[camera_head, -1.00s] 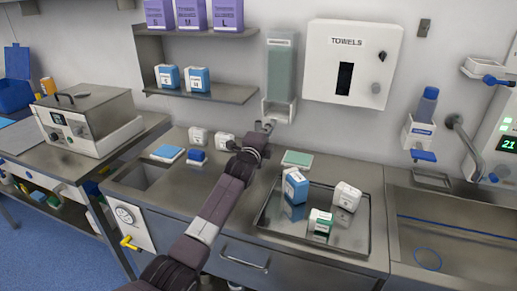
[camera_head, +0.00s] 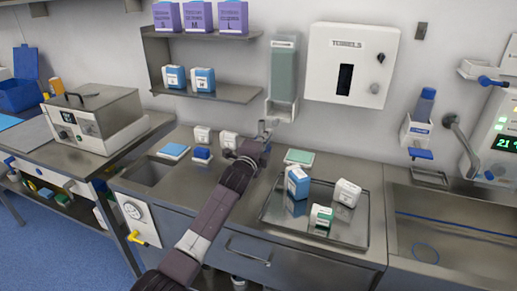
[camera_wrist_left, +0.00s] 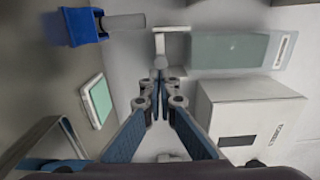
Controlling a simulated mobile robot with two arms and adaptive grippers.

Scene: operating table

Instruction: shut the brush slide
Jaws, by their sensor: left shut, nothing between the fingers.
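The tall grey-green dispenser (camera_head: 284,72) hangs on the wall left of the towel cabinet. A white lower section (camera_head: 282,110) sits at its foot; I take this to be the brush slide, though its label is unreadable. In the left wrist view the dispenser (camera_wrist_left: 230,50) lies sideways, with the white section (camera_wrist_left: 173,45) at its left end. My left gripper (camera_head: 265,126) is at the dispenser's foot, just below and left of it. In the wrist view my left gripper (camera_wrist_left: 160,82) is shut and empty, its tips close to a grey round knob (camera_wrist_left: 160,62); contact is unclear. My right gripper is not in view.
The towel cabinet (camera_head: 350,65) stands out from the wall to the right. A metal tray (camera_head: 272,212) with small boxes lies on the counter. A green-topped pad (camera_head: 299,157) and blue box (camera_head: 202,154) are near the wall. A sink (camera_head: 460,205) is at right.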

